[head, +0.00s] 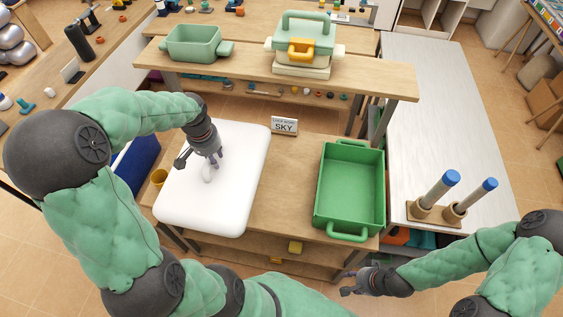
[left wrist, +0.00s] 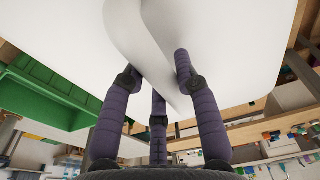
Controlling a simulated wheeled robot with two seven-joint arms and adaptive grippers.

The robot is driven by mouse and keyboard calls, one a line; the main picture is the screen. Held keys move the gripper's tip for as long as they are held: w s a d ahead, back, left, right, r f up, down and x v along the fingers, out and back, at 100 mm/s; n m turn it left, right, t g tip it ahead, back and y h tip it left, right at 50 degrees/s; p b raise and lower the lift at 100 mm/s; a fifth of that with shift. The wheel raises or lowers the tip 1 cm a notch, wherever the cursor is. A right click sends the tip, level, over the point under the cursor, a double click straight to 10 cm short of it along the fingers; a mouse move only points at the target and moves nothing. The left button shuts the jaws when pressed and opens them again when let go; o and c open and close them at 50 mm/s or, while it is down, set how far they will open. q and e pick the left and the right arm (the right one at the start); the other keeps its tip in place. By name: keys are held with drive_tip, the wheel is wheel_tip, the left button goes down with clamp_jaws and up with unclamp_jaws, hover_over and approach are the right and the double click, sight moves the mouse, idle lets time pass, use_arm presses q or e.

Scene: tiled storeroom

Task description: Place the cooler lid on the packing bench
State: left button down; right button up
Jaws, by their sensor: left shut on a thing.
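The cooler lid (head: 236,185) is a large white slab with rounded corners and a small raised grip. It is over the left part of the wooden bench (head: 288,183) and juts past its left edge. I cannot tell whether it rests on the bench or hangs just above. My left gripper (head: 211,163) is shut on the lid's grip from above. In the left wrist view the purple fingers (left wrist: 158,90) close around the white grip, and the lid (left wrist: 225,45) fills the top. My right gripper (head: 349,291) is low, off the bench's front; its finger state is unclear.
A green tray (head: 318,195) stands on the bench's right side. A SKY sign (head: 284,126) stands behind. A raised shelf (head: 375,78) holds a green bin (head: 193,43) and a lidded box (head: 303,45). A pale counter (head: 440,110) with two blue-topped posts is to the right.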

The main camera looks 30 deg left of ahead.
sight(240, 152)
use_arm(q)
drive_tip(key=shift+w+f, duration=0.1)
drive_tip(key=shift+w, duration=0.1)
drive_tip(key=w+d+f, duration=0.1)
drive_tip(key=w, duration=0.1)
drive_tip(key=w+d+f+b, duration=0.1)
drive_tip(key=w, duration=0.1)
drive_tip(key=w+d+f+b, duration=0.1)
drive_tip(key=w, duration=0.2)
drive_tip(key=shift+d+f, duration=0.35)
drive_tip(key=shift+d, duration=0.05)
drive_tip(key=w+f, duration=0.1)
drive_tip(key=w+d+f+b, duration=0.1)
drive_tip(key=f, duration=0.1)
drive_tip(key=w+d+f, duration=0.1)
drive_tip(key=w+f, duration=0.1)
drive_tip(key=shift+b, duration=0.3)
drive_tip(key=shift+w+d+f, duration=0.15)
drive_tip(key=shift+f, duration=0.1)
drive_tip(key=shift+w+d+f+b, duration=0.15)
drive_tip(key=shift+f+b, duration=0.6)
drive_tip(key=shift+f, duration=0.95)
drive_tip(key=shift+f, duration=0.15)
drive_tip(key=c, duration=0.9)
unclamp_jaws()
drive_tip(key=shift+c, duration=0.2)
